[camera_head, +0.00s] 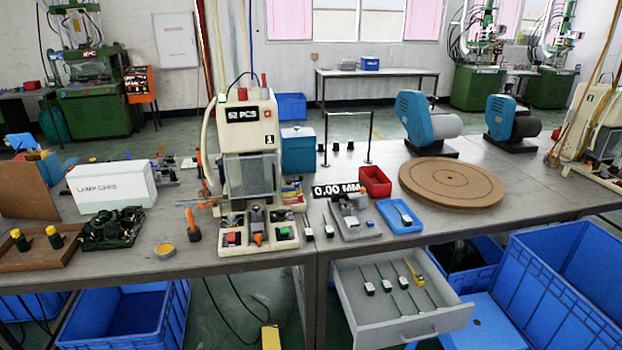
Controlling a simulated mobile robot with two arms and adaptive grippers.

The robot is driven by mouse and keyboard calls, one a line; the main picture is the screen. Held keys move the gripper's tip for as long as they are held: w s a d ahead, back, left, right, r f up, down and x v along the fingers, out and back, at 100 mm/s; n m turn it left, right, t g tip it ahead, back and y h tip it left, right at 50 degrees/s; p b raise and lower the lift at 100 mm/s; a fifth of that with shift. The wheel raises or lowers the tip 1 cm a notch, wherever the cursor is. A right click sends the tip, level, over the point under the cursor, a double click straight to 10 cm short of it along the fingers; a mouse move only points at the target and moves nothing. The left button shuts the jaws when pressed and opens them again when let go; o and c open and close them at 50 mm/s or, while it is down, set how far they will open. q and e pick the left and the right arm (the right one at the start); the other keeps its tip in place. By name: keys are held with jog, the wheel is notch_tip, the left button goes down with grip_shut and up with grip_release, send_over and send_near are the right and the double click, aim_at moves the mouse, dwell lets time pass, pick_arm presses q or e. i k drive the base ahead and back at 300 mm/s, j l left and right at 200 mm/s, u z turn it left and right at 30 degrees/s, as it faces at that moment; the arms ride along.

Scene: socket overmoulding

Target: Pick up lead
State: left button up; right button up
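Several leads lie in the open drawer (370,318) below the table; each has a small pale end and a thin dark green part. One such lead (367,284) is at the drawer's left, with others beside it. Another lead (404,218) lies in the blue tray (391,223) on the table. Two similar small pieces (328,230) lie on the table right of the moulding machine (250,165). Neither of my grippers is in view.
A round brown turntable (451,184), a red bin (375,180) and a grey fixture (353,220) with a 0.00 MM display (337,189) stand on the table. A white LAMP CAPS box (110,187) is at left. Blue crates (125,318) stand below.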

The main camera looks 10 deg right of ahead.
aim_at(406, 220)
jog(key=z, duration=1.15)
